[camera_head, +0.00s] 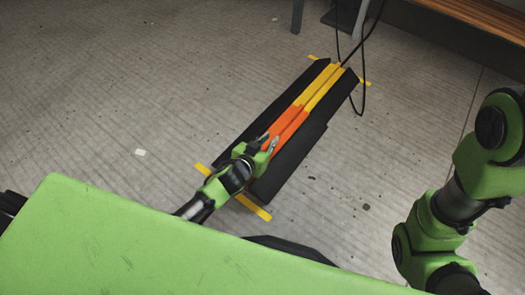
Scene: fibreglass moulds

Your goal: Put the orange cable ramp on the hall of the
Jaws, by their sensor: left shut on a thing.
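The orange cable ramp piece (288,125) lies along the middle of a long black ramp on the floor, at its nearer half. My left gripper (269,146) is at the near end of the orange piece and is shut on it. The gripper and wrist hide what lies under them at that end. My right arm is at the right edge of the view, and its gripper is out of the picture.
A yellow section (321,87) continues the strip at the far end. Yellow tape marks (254,207) lie at the ramp's corners. Black cables (362,75) run from the far end past a wooden-topped bench (478,17). The floor to the left is mostly clear.

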